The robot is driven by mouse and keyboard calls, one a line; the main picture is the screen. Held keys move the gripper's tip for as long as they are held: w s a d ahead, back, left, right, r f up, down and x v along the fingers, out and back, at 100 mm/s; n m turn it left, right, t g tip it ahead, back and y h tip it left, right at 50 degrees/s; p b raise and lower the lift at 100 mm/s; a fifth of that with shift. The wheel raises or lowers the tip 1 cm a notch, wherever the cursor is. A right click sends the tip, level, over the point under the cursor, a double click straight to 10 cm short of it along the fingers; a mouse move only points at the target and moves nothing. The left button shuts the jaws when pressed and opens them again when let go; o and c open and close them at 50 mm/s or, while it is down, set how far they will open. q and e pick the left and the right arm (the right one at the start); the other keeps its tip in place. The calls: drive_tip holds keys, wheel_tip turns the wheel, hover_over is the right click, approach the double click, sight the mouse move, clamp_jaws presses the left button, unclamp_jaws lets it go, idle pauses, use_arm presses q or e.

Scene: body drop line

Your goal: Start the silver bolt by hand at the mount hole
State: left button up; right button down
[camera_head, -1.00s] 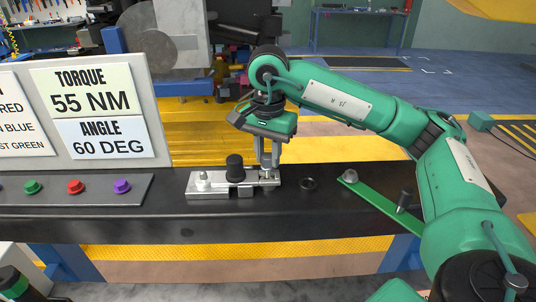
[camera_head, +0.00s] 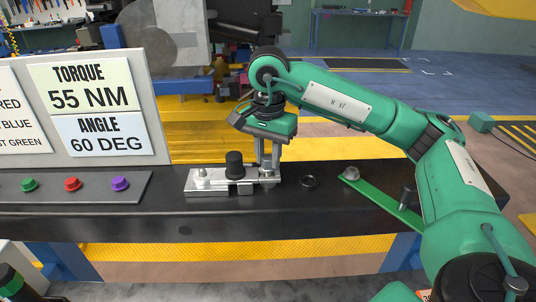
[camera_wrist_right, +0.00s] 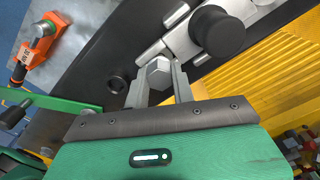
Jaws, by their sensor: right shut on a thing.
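My right gripper (camera_head: 268,172) points down at the right end of the silver mount (camera_head: 215,190) on the dark bench. In the right wrist view its fingers (camera_wrist_right: 160,80) are shut on the silver bolt (camera_wrist_right: 158,72), whose hex head shows between them at the mount's end. The mount hole is hidden under the bolt and fingers, so I cannot tell how deep the bolt sits. A black knob (camera_head: 235,165) stands on the middle of the mount, and another silver bolt (camera_head: 202,175) stands at its left end. My left gripper is not clearly in view.
A dark ring (camera_head: 308,182) lies right of the mount. A green strip (camera_head: 385,205) with a silver nut-like piece (camera_head: 351,173) and a dark peg lies further right. Green, red and purple buttons (camera_head: 72,184) and a torque sign (camera_head: 93,90) are at left. An orange-handled tool (camera_wrist_right: 35,45) shows in the wrist view.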

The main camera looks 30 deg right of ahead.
drive_tip(key=shift+f+b, duration=0.3)
drive_tip(key=shift+b, duration=0.1)
idle(0.3)
drive_tip(key=c, duration=1.4)
unclamp_jaws()
